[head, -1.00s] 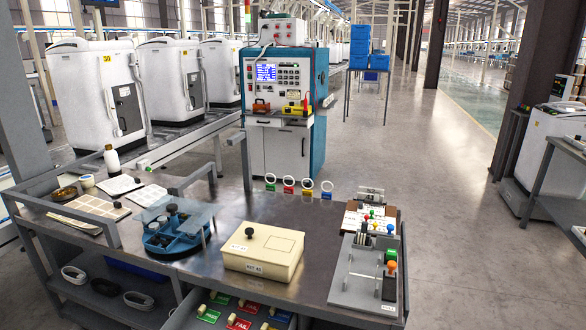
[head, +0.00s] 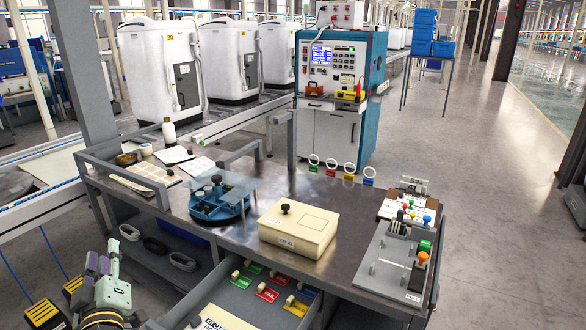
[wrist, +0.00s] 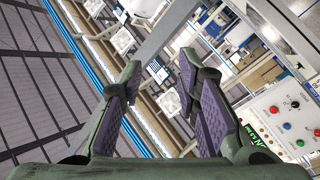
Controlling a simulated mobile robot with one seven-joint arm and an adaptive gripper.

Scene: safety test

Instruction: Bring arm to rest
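My gripper (head: 102,257) shows at the lower left of the head view, pointing up, beside the left end of the workbench (head: 240,255). In the wrist view my gripper (wrist: 160,80) has its two purple-padded fingers apart, with nothing between them. The hand is green, and part of my arm below it is cut off by the frame's bottom edge.
A cream box (head: 298,229), a blue round fixture (head: 220,207) and a switch panel (head: 396,262) stand on the bench. An open drawer (head: 240,300) with coloured labels juts out below. Yellow-and-black items (head: 42,314) lie at far left. The right floor is clear.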

